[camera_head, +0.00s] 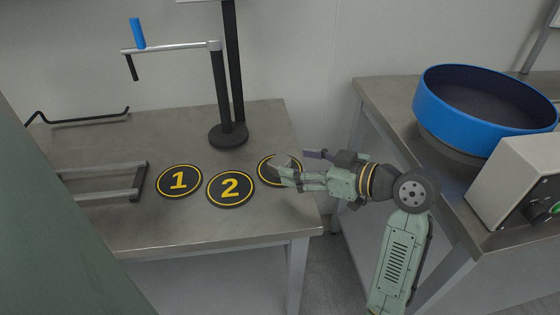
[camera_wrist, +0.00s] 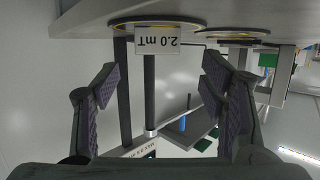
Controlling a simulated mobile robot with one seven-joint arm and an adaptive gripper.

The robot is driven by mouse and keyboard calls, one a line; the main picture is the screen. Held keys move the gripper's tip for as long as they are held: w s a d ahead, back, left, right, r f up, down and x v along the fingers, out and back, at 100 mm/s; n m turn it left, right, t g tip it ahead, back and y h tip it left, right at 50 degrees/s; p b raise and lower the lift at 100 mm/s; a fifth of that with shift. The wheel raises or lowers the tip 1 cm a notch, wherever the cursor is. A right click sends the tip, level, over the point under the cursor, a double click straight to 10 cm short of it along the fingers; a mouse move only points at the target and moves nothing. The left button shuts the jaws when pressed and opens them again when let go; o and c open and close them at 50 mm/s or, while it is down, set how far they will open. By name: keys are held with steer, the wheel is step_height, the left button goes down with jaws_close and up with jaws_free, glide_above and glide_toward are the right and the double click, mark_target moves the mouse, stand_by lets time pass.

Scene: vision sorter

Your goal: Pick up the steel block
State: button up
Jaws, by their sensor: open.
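A small pale grey block (camera_wrist: 157,40), marked "2.0 mT", stands on a round yellow-edged disc (camera_wrist: 145,22) in the wrist view, which is upside down. It lies ahead of my gripper (camera_wrist: 160,78), framed between two widely spread dark-padded fingers. No contact with either finger shows. In the head view my gripper (camera_head: 291,165) reaches in from the right over the third disc (camera_head: 264,171) and partly hides it. The block is hard to make out there among the fingers. I see no other block that could be the steel one.
Discs "1" (camera_head: 179,181) and "2" (camera_head: 231,188) lie left of my gripper on the metal table (camera_head: 200,232). A black post stand (camera_head: 229,135) with a side rod rises behind. A metal frame (camera_head: 110,183) lies left. A blue bowl (camera_head: 450,112) and control box (camera_head: 520,185) stand right.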

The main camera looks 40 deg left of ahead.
mark_target(281, 160)
steer(key=p+x, duration=0.1)
steer(key=x, duration=0.4)
steer(key=shift+w+f+p, duration=0.15)
steer(key=shift+f+p, duration=0.05)
steer(key=shift+p, duration=0.2)
jaws_close()
stand_by(0.4)
steer(key=shift+r, duration=0.15)
